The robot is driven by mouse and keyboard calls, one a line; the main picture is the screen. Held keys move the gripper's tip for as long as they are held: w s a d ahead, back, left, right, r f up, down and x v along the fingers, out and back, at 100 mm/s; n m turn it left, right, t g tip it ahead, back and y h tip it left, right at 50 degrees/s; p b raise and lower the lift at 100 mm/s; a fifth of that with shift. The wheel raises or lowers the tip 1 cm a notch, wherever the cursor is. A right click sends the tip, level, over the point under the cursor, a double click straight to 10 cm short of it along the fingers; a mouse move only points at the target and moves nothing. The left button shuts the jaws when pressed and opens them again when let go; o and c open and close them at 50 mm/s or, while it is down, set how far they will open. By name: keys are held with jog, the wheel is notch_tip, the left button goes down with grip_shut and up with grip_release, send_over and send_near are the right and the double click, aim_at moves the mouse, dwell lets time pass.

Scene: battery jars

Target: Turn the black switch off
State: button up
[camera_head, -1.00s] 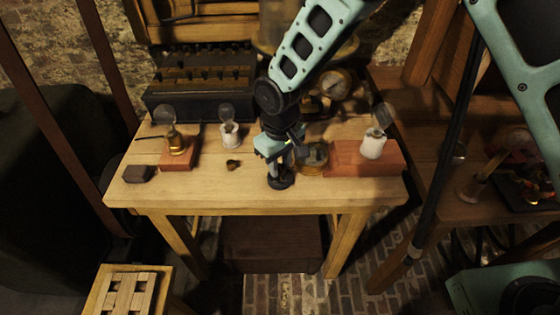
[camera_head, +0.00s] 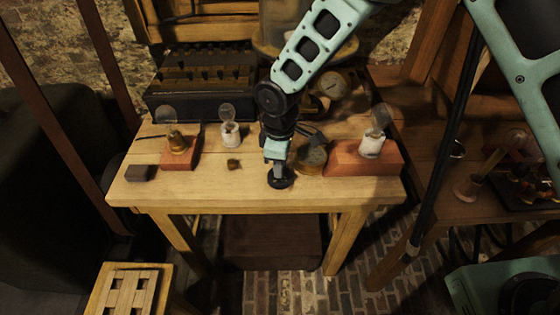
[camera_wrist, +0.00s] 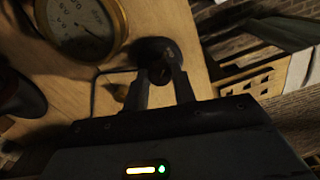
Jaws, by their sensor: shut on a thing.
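The black switch (camera_head: 281,179) is a small round dark piece near the table's front edge in the head view. It also shows in the wrist view (camera_wrist: 155,46), just beyond the fingertips. My gripper (camera_head: 276,168) points down over it. In the wrist view, the two fingers of my gripper (camera_wrist: 162,75) stand either side of the switch's small knob and are shut on it. The fingers and arm hide part of the switch in the head view, and its on or off marking is too small to read.
A round brass gauge (camera_head: 311,158) lies close right of my gripper. A dark block (camera_head: 140,173) sits at front left.

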dwell(0.4)
jog(key=o, duration=1)
notch_tip(320, 180, up, 18)
jog(key=b, duration=0.1)
jog(key=shift+f, duration=0.25)
